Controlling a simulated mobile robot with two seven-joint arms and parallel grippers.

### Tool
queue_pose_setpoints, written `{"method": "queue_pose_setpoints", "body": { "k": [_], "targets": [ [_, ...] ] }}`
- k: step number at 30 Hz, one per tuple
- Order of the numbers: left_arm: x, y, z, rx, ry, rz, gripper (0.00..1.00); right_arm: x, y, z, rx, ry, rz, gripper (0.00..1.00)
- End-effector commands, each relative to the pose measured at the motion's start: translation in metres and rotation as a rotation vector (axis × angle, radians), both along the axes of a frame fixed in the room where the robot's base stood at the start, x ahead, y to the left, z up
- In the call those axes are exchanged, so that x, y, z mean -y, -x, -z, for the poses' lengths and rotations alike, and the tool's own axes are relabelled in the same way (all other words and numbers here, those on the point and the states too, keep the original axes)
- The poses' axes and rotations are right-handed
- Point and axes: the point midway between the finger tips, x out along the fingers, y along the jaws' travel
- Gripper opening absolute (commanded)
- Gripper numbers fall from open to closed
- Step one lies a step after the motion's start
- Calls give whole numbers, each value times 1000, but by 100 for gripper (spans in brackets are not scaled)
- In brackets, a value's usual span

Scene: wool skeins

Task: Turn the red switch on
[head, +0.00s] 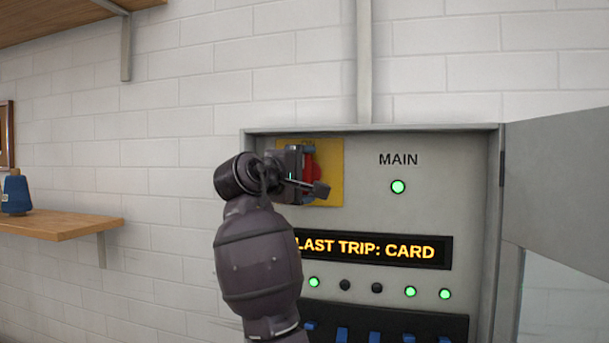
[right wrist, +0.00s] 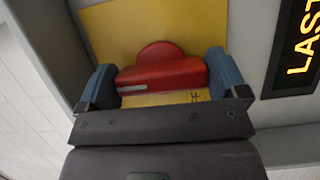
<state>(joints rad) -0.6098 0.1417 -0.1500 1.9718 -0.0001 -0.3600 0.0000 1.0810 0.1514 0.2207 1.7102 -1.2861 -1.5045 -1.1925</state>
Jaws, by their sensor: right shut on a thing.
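The red switch (head: 311,168) is a rotary handle on a yellow plate (head: 337,175) at the upper left of the grey panel. In the right wrist view, the red handle (right wrist: 163,74) has a raised bar with a white line near one end. The bar appears to run upright on the panel, the white line toward the top. My right gripper (head: 308,174) is shut on the handle, its blue finger pads at the bar's two ends. My arm hides part of the switch and plate in the head view. My left gripper is not in view.
The panel box (head: 462,185) has a lit green MAIN lamp (head: 398,187) and a display (head: 374,249) reading "LAST TRIP: CARD". Below are green and dark lamps, then blue breakers (head: 342,334). Its door (head: 560,180) stands open at right.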

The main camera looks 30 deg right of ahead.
Motion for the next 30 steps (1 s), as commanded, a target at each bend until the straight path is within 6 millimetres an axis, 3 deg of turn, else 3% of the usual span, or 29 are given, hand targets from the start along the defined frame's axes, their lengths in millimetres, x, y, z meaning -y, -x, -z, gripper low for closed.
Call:
{"method": "queue_pose_setpoints", "body": {
  "k": [3, 4, 6, 17, 30],
  "targets": [
    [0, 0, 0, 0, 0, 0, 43, 0, 0, 1, 2, -5, 0, 68],
    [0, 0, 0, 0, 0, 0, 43, 0, 0, 1, 2, -5, 0, 93],
    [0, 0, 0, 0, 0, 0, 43, 0, 0, 1, 1, -4, 0, 100],
    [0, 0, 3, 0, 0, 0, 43, -10, 3, 1, 0, -2, -3, 100],
    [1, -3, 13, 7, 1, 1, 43, -81, 26, 1, 2, -4, -3, 100]
  ]
}}
